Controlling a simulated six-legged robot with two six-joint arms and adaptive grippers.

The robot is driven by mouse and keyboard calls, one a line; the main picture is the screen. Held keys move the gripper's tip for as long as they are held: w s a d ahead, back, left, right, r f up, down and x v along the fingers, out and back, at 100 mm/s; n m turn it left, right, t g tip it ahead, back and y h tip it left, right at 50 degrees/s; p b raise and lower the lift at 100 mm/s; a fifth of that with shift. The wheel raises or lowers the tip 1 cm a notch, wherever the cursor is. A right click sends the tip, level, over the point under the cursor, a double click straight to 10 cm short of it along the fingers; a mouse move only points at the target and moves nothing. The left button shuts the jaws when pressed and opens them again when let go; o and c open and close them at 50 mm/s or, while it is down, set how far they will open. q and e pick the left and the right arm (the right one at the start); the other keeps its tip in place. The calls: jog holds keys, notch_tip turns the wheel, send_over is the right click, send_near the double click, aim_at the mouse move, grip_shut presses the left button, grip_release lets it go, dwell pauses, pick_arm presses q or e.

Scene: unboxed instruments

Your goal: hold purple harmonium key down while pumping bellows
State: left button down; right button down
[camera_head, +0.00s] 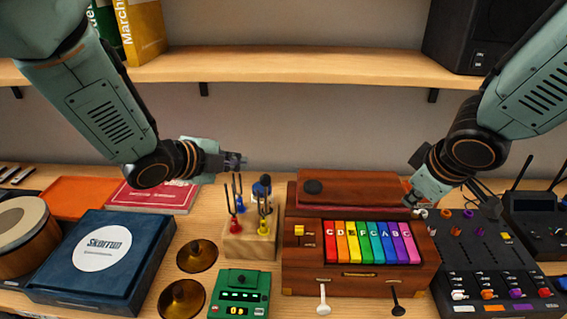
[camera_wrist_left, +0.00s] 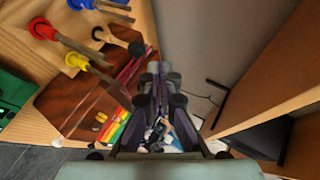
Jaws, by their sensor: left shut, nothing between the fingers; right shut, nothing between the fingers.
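The wooden harmonium (camera_head: 300,275) stands on the table, its rainbow keys facing me. The purple key (camera_head: 398,246), marked B, is near the right end of the row, left of a magenta key. The bellows panel (camera_head: 355,192) rises behind the keys. My left gripper (camera_head: 240,160) is shut and empty in the air, left of the harmonium, above the tuning forks. In the left wrist view its fingers (camera_wrist_left: 160,90) partly cover the harmonium (camera_wrist_left: 80,105). My right gripper (camera_head: 409,198) is shut at the bellows' right end; whether it touches is unclear.
A block with tuning forks (camera_head: 250,240) stands left of the harmonium, with a green device (camera_head: 240,293) and brass cymbals (camera_head: 182,298) in front. A mixer (camera_head: 490,260) stands close on the right. A wooden shelf (camera_head: 300,65) runs above the back.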

pick_arm(q)
jog(key=w+d+f+m+g, duration=0.1)
jog(key=d+f+m+g, duration=0.1)
jog(key=d+m, duration=0.4)
jog(key=d+f+m+g+h, duration=0.1)
jog(key=d+f+m+g, duration=0.1)
jog(key=d+m, duration=0.4)
jog(key=m+g, duration=0.1)
jog(key=m, duration=0.2)
jog(key=shift+w+d+m+g, duration=0.3)
jog(key=shift+w+d+m, duration=0.05)
jog(key=shift+m, duration=0.05)
jog(key=shift+r, duration=0.1)
jog(key=shift+s+a+r, duration=0.1)
jog(key=shift+s+a, duration=0.05)
jog(key=shift+s, duration=0.15)
jog(key=shift+w, duration=0.25)
jog(key=shift+s, duration=0.2)
